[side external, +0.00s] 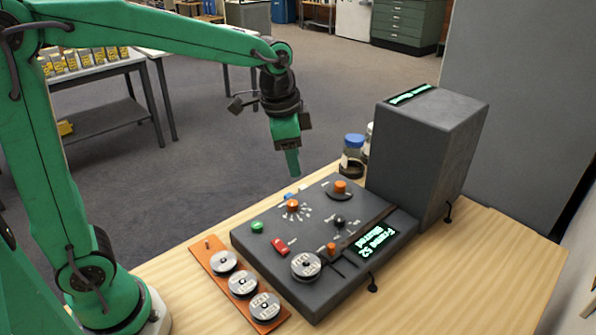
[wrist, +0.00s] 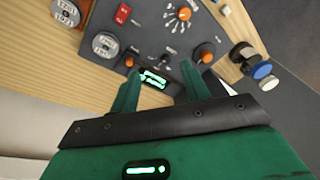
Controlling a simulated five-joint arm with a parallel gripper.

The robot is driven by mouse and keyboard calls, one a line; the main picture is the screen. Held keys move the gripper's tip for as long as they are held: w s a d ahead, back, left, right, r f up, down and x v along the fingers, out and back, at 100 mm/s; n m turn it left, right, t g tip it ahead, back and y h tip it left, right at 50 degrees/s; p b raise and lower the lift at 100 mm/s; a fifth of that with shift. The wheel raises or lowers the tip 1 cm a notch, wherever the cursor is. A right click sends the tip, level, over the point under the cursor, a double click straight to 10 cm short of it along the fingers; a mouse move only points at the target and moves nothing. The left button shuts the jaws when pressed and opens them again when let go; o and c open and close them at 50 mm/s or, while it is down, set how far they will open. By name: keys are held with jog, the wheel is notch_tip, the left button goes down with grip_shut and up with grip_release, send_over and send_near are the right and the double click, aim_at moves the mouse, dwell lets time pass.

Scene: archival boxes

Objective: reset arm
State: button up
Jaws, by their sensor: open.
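My green arm reaches from the left in the side external view. My gripper (side external: 292,160) hangs above the back edge of a dark control panel (side external: 330,285), pointing down and touching nothing. In the wrist view my gripper (wrist: 160,90) shows two green fingers spread apart with nothing between them. Below and beyond the fingers lies the panel (wrist: 145,20) with orange knobs, a red switch (wrist: 122,13) and a lit green display (wrist: 154,79). The display also shows in the side external view (side external: 371,246), reading "Frame 52" and a second word.
A tall dark box (side external: 425,145) stands behind the panel at right. Jars, one with a blue lid (side external: 354,141), stand beside it. An orange strip (side external: 207,255) with several labelled discs lies at the panel's left. Bare wood (side external: 480,290) is at the right front.

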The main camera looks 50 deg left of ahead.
jog(key=s+a+n+t, duration=0.1)
jog(key=s+n, duration=0.3)
jog(key=s, duration=0.4)
jog(key=s+a+r+n+t, duration=0.1)
jog(key=s+a+n+t, duration=0.1)
jog(key=s, duration=0.7)
jog(key=shift+a+n, duration=0.75)
jog(key=shift+n, duration=0.15)
